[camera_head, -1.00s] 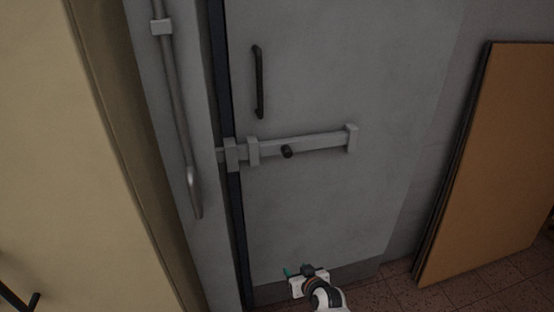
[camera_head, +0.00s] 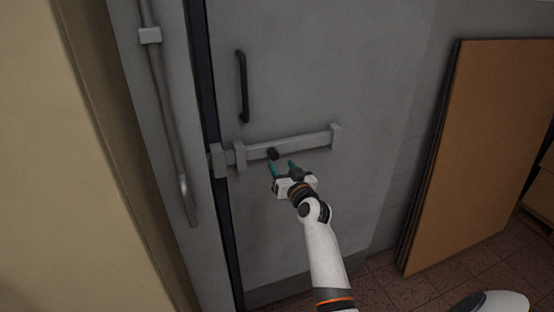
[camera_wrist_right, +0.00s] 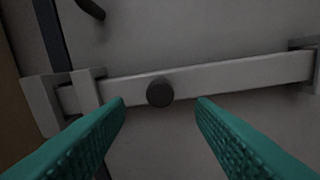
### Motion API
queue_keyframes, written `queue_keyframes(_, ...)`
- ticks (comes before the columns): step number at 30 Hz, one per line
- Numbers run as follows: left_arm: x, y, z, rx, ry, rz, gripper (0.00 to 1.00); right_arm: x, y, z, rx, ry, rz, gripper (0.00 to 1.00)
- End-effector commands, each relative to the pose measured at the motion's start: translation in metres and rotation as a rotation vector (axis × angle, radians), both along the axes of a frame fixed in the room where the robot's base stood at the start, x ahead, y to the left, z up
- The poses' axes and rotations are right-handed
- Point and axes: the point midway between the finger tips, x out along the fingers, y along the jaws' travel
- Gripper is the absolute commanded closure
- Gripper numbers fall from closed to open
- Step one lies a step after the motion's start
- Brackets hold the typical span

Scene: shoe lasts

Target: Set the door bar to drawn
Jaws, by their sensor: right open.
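The door bar (camera_head: 305,143) is a pale flat bar lying across the grey door (camera_head: 320,75). Its left end reaches over the dark door gap into the keeper (camera_head: 217,160) on the frame. A round black knob (camera_head: 273,154) sticks out of the bar; it also shows in the right wrist view (camera_wrist_right: 160,92). My right gripper (camera_head: 281,166) is just below the knob, open and empty. In the right wrist view its teal fingers (camera_wrist_right: 162,103) stand apart, with the knob between and beyond their tips. My left gripper is not in view.
A black door handle (camera_head: 242,87) is above the bar. Bar guides (camera_head: 239,155) hold it on the door. A grey pipe (camera_head: 168,105) runs down at the left. Brown boards (camera_head: 485,140) lean on the wall at the right. The door face around the bar is clear.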

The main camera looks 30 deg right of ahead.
Motion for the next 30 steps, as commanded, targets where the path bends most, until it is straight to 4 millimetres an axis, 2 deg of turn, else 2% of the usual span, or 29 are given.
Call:
queue_keyframes(3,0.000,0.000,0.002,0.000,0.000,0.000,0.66,0.020,-0.004,0.001,0.000,0.000,0.000,0.50)
queue_keyframes(9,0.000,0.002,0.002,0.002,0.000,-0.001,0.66,0.039,-0.008,0.000,0.000,0.000,0.000,0.50)
queue_keyframes(20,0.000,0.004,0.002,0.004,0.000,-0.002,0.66,0.043,-0.009,-0.001,0.000,0.001,0.000,0.50)
queue_keyframes(30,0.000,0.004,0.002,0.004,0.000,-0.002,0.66,0.043,-0.009,-0.001,0.000,0.001,0.000,1.00)
